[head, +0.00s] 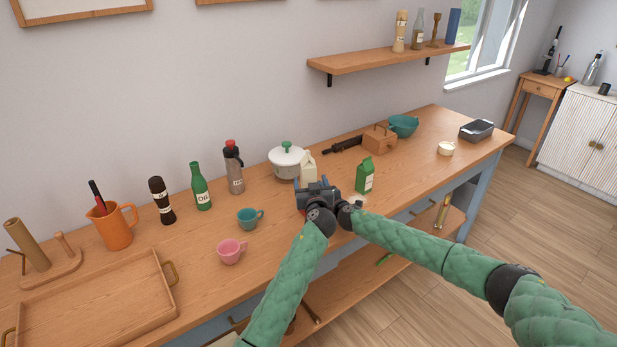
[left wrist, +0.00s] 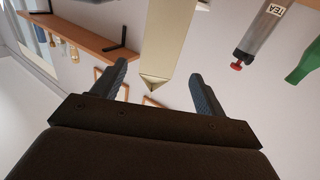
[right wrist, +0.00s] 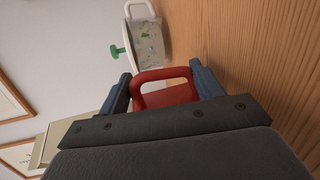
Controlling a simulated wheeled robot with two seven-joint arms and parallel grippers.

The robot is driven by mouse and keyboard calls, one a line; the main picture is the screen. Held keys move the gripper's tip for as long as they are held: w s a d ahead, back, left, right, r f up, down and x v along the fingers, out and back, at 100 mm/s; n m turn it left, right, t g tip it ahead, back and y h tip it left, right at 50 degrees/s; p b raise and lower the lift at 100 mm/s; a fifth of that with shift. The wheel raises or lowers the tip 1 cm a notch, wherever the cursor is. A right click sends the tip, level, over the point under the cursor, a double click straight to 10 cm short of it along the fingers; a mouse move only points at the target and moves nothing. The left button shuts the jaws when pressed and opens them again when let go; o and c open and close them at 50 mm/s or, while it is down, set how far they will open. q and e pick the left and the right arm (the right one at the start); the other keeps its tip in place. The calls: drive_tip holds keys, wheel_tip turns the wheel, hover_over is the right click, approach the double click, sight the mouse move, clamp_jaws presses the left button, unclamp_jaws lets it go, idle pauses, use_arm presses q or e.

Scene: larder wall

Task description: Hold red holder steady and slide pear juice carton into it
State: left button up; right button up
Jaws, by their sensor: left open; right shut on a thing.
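The cream carton (head: 308,167), which I take as the pear juice, stands out above my left gripper (head: 313,187) in the head view. In the left wrist view, the carton (left wrist: 165,45) shows ahead and between the open fingers of the left gripper (left wrist: 157,80), with gaps at both sides. The red holder (right wrist: 168,92) lies between the fingers of my right gripper (right wrist: 162,82), which is shut on it. In the head view the holder and the right fingers are mostly hidden behind my grippers. A pale block (right wrist: 62,138) at the left of the right wrist view looks like the carton.
A green carton (head: 365,176) stands right of the grippers. A white pot (head: 286,160) with a green knob is close behind. A teal mug (head: 249,218), a pink mug (head: 231,252) and several bottles stand left. A wooden box (head: 379,142) is behind right.

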sight(308, 165)
use_arm(q)
drive_tip(key=shift+w+a, duration=0.2)
drive_tip(key=shift+w, duration=1.35)
drive_tip(key=shift+w+a, duration=0.15)
drive_tip(key=shift+w, duration=1.45)
drive_tip(key=shift+w+a, duration=0.2)
drive_tip(key=shift+w, duration=1.35)
drive_tip(key=shift+r, duration=0.1)
drive_tip(key=c, duration=1.4)
drive_tip(key=shift+r, duration=0.1)
